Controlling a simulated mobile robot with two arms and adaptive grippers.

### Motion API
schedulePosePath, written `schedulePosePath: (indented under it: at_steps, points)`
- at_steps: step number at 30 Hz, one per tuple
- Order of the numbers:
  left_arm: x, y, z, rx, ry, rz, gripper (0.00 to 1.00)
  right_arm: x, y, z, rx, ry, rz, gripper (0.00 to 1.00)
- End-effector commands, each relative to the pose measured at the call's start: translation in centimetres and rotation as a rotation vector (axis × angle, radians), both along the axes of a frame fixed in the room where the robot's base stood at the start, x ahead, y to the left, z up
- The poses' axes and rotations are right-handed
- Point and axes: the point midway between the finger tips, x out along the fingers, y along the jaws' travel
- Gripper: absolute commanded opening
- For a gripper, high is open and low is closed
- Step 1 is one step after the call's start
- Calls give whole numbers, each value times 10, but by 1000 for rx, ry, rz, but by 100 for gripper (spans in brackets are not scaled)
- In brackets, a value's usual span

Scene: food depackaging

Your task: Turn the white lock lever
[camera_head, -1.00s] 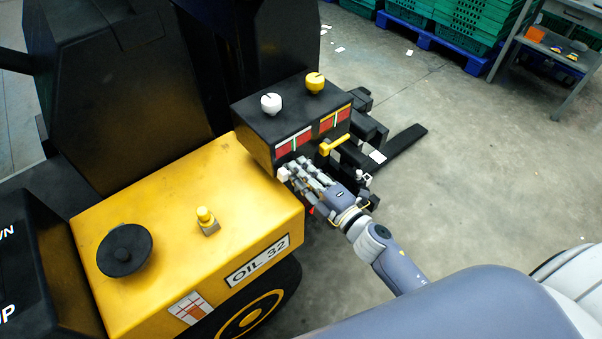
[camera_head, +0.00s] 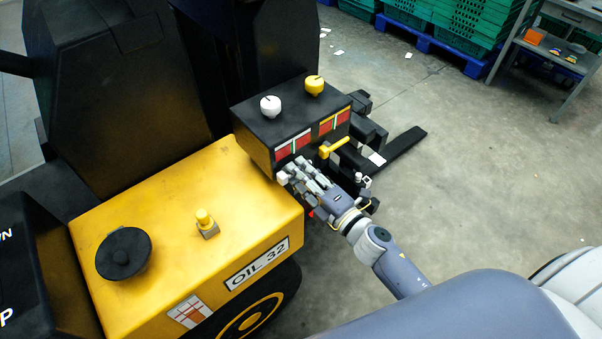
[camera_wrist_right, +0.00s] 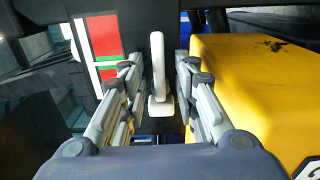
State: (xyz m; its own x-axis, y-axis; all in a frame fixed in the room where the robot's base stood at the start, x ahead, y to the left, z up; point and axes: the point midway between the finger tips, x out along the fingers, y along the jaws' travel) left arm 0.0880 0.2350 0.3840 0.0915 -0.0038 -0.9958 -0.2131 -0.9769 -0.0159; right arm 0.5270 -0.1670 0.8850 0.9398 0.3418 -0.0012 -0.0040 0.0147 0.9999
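The white lock lever (camera_wrist_right: 157,68) stands upright in the right wrist view, on the front of the black control box. In the head view only its white end (camera_head: 283,177) shows beside my fingers, and the rest is hidden behind them. My right gripper (camera_head: 298,178) is at the lower front of the box. In the right wrist view its two fingers (camera_wrist_right: 157,72) are apart, one on each side of the lever, with visible gaps. My left gripper is not in view.
The black control box (camera_head: 262,125) carries a white knob (camera_head: 270,105), a yellow knob (camera_head: 314,84) and a yellow lever (camera_head: 335,146) right of my gripper. The yellow machine body (camera_head: 170,225) lies close at left; it also shows in the wrist view (camera_wrist_right: 240,90). Open floor is at right.

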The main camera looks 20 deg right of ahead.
Motion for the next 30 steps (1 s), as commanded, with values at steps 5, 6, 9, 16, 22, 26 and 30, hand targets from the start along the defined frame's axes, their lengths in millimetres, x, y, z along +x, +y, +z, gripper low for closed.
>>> schedulePosePath:
  at_steps: [5,6,9,16,22,26,30]
  points:
    - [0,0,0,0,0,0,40,0,0,0,1,-1,0,30]
    - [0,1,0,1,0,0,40,0,0,0,1,-1,0,30]
    - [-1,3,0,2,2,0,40,-1,-1,0,1,0,-1,30]
    - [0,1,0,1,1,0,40,-27,-10,-1,2,3,-1,30]
    - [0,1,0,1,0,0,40,-64,-23,-1,2,4,-2,30]
    - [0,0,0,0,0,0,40,-86,-31,-1,3,3,-2,30]
    - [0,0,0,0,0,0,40,-102,-37,-1,1,3,-1,30]
